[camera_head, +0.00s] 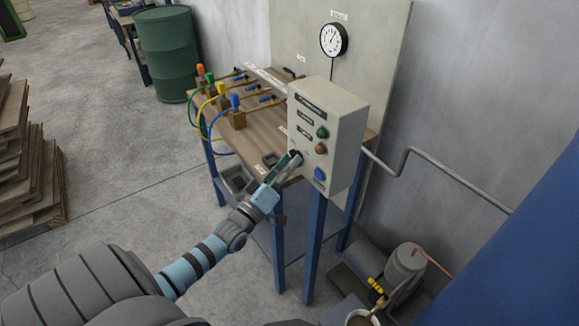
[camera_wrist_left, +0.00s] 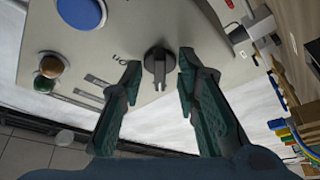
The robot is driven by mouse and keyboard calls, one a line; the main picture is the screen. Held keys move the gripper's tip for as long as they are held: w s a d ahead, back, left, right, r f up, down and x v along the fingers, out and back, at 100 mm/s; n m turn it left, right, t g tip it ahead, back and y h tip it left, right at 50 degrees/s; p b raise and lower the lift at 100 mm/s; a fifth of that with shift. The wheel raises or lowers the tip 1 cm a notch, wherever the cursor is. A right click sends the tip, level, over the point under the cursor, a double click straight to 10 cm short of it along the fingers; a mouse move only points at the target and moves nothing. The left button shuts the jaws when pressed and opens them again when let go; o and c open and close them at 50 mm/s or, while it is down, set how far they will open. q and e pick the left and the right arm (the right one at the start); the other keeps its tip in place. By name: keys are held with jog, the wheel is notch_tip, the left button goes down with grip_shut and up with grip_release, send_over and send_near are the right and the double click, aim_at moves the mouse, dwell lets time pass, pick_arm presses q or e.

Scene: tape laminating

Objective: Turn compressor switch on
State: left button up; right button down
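The grey control box (camera_head: 335,115) stands on the bench, its labelled front facing my left arm. In the left wrist view, a black rotary switch knob (camera_wrist_left: 157,66) sticks out of the panel beside small lettering. My left gripper (camera_head: 293,161) is at the lower left of the box front. In the wrist view, the left gripper (camera_wrist_left: 159,72) is open, one teal finger on each side of the knob's end. Gaps show, so it does not appear clamped. In the head view the fingers mostly hide the knob. My right gripper is not in view.
The panel also carries green (camera_head: 322,132), orange-brown (camera_head: 321,148) and blue (camera_head: 319,174) buttons. A wooden bench (camera_head: 262,128) holds valves with coloured hoses. A pressure gauge (camera_head: 333,40) is on the back board. A green barrel (camera_head: 166,50) and stacked boards (camera_head: 30,160) stand left.

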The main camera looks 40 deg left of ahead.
pick_arm(q)
grip_shut()
jog(key=m+g+h+b, duration=0.1)
jog(key=m+h+b, duration=0.2)
jog(key=m, duration=0.5)
jog(key=a+m+g+h+b, duration=0.1)
jog(key=m+h+b, duration=0.3)
jog(key=m, duration=0.5)
jog(key=m+g+h+b, duration=0.1)
jog(key=m+h+b, duration=0.3)
jog(key=m, duration=0.4)
jog(key=shift+w+a+h, duration=0.2)
jog(key=shift+a+h, duration=0.05)
jog(key=shift+h, duration=0.05)
jog(key=shift+m+g, duration=0.3)
jog(key=shift+m, duration=0.1)
